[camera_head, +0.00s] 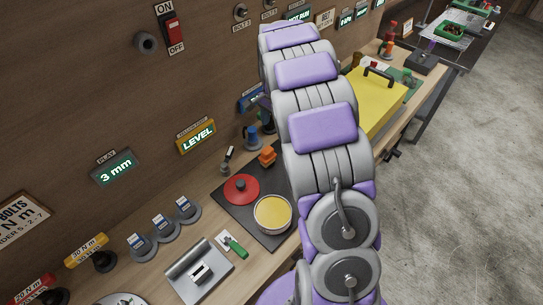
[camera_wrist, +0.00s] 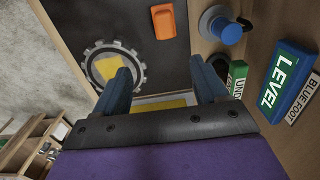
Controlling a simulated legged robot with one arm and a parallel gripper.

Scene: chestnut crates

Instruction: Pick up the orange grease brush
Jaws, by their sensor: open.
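A small orange piece (camera_head: 267,155), the only orange thing near my gripper, stands at the back of a dark mat, behind the red lid and the tin. In the wrist view an orange block with rounded ends (camera_wrist: 163,20) lies on a dark surface at the top middle, beyond my fingertips. It looks like the same piece, but I see no bristles that confirm a brush. My gripper (camera_wrist: 163,82) is open, with two blue fingers apart and no object held between them. In the head view my arm hides most of the gripper.
A red lid (camera_head: 241,188) and a tin of yellow grease (camera_head: 272,214) are on the mat. A toothed ring (camera_wrist: 88,66) lies left of the fingers, and a blue knob-shaped object (camera_wrist: 226,29) stands right of the orange block. A yellow case (camera_head: 385,98) stands further along the bench.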

